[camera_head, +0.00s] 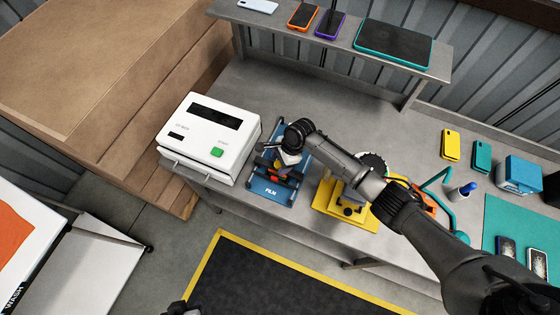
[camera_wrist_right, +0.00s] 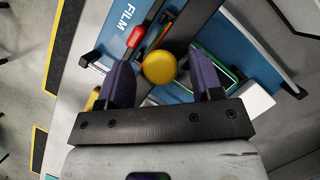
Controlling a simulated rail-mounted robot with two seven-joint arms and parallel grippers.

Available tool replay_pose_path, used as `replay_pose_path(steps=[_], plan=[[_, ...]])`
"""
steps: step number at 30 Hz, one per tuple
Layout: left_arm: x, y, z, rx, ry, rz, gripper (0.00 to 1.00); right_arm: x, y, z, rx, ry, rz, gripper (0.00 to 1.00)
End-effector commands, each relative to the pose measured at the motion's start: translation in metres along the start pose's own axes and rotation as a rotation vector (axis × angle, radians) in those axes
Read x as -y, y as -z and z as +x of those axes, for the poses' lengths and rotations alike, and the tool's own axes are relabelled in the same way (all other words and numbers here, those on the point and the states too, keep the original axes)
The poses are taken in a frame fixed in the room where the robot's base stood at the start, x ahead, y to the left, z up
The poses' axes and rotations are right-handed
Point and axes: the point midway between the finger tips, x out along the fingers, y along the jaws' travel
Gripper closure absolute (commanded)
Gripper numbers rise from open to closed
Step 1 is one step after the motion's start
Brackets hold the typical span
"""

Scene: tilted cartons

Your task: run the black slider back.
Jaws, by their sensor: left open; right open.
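The blue film board (camera_head: 272,191), marked FILM, lies on the bench and fills much of the right wrist view (camera_wrist_right: 188,30). A black slider bar (camera_wrist_right: 186,28) crosses it, with a round yellow knob (camera_wrist_right: 160,67). A red piece (camera_wrist_right: 136,37) is next to the knob. My right gripper (camera_head: 289,157) is over the board, its two purple fingers (camera_wrist_right: 162,76) open on either side of the yellow knob; I cannot tell whether they touch it. A green-edged phone (camera_wrist_right: 222,72) is partly hidden by a finger. My left gripper (camera_head: 182,308) shows only as a dark piece at the bottom edge.
A white machine (camera_head: 209,137) with a green button stands left of the board. A yellow fixture (camera_head: 333,211) stands close on its right, under my right arm. A shelf with phones (camera_head: 392,45) runs along the back. The bench behind the board is clear.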

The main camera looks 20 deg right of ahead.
Motion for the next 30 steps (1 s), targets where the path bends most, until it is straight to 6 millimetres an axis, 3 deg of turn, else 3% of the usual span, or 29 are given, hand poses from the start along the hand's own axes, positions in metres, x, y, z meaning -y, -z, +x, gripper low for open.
replay_pose_path(steps=[9,27,30], plan=[[-0.0001,0.0,0.0001,0.0,0.0,-0.001,0.57,0.0001,-0.0001,0.0009,0.0,0.0,0.0,0.42],[0.0035,-0.0008,0.0002,0.002,0.009,0.012,0.57,0.0,0.0001,0.0007,0.0,0.0,0.0,0.99],[0.0034,-0.0008,0.0001,0.002,0.009,0.011,0.57,0.0,0.0001,0.0007,0.0,0.0,0.0,1.0]])
